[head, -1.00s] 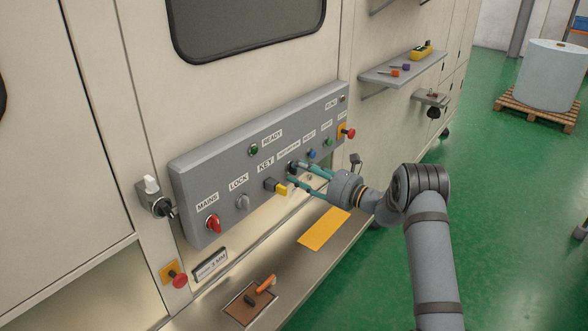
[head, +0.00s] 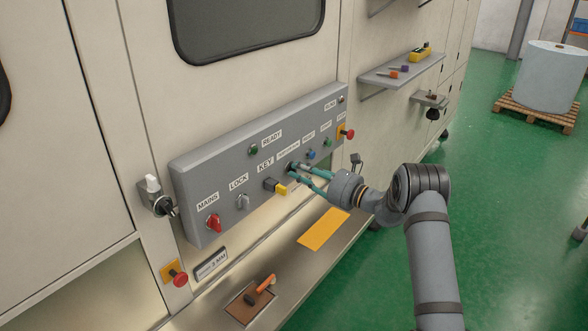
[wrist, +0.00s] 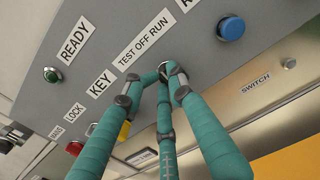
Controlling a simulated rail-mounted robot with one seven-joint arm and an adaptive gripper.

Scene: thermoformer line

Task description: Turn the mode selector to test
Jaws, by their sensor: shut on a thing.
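The mode selector (wrist: 162,67) sits on the grey control panel just below the TEST OFF RUN label (wrist: 147,38). Only a small metallic part of it shows in the wrist view; its knob and pointing direction are hidden by my fingers. My gripper (wrist: 158,82) has teal fingers drawn together around the selector, shut on it. In the head view my gripper (head: 294,169) reaches the panel from the right, between the yellow key (head: 281,189) and the blue button (head: 311,154).
The grey panel (head: 225,170) also carries the red MAINS switch (head: 214,222), the LOCK knob (head: 243,202), a green READY lamp (head: 253,150) and a red stop button (head: 350,134).

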